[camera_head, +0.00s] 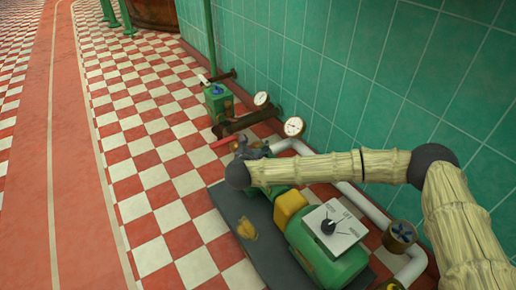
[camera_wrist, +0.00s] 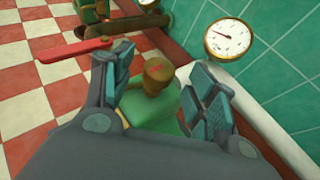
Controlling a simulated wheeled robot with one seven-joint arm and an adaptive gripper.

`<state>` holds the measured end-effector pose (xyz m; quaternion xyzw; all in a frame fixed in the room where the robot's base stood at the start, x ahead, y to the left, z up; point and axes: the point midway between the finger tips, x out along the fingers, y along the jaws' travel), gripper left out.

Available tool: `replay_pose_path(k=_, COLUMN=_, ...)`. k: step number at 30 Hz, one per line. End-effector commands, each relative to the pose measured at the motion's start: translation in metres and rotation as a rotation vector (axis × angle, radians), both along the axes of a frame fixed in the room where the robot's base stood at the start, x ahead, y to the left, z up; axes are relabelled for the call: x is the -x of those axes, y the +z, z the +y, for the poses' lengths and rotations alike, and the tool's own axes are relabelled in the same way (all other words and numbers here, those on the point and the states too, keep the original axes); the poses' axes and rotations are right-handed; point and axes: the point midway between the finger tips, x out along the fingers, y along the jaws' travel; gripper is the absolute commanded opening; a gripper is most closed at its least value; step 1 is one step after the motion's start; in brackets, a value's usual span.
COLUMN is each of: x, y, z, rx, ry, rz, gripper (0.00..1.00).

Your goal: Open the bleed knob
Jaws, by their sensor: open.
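A rounded brown knob (camera_wrist: 157,75), which may be the bleed knob, stands on a green body (camera_wrist: 152,104) in the wrist view. No label on it can be read. My gripper (camera_wrist: 163,78) is open, with one teal-padded finger to the left of the knob and the other to the right. Gaps show on both sides, so the fingers do not appear to touch it. In the head view my gripper (camera_head: 250,149) is small and dark above the green machine, and the knob is hidden there.
A red lever (camera_wrist: 65,53) lies left of my gripper. A round gauge (camera_wrist: 230,39) and a white pipe (camera_wrist: 278,135) are at right, by the teal tiled wall (camera_head: 350,60). A yellow block (camera_head: 290,208) and a white dial plate (camera_head: 330,228) stand nearer. Checkered floor at left is clear.

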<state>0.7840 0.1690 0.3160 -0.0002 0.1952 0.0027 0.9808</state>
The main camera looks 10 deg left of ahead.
Motion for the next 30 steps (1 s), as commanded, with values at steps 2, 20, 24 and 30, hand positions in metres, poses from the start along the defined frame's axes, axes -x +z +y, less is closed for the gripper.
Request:
replay_pose_path(k=2, x=-0.012, y=-0.008, z=-0.001, rx=0.0, ry=-0.002, rz=-0.001, gripper=0.58)
replay_pose_path(k=20, x=-0.039, y=-0.016, z=-0.002, rx=0.001, ry=-0.002, rz=0.0, gripper=0.58)
replay_pose_path(k=24, x=-0.039, y=-0.016, z=-0.002, rx=0.001, ry=-0.002, rz=0.0, gripper=0.41)
replay_pose_path(k=30, x=-0.039, y=-0.016, z=-0.002, rx=0.001, ry=-0.002, rz=0.0, gripper=0.11)
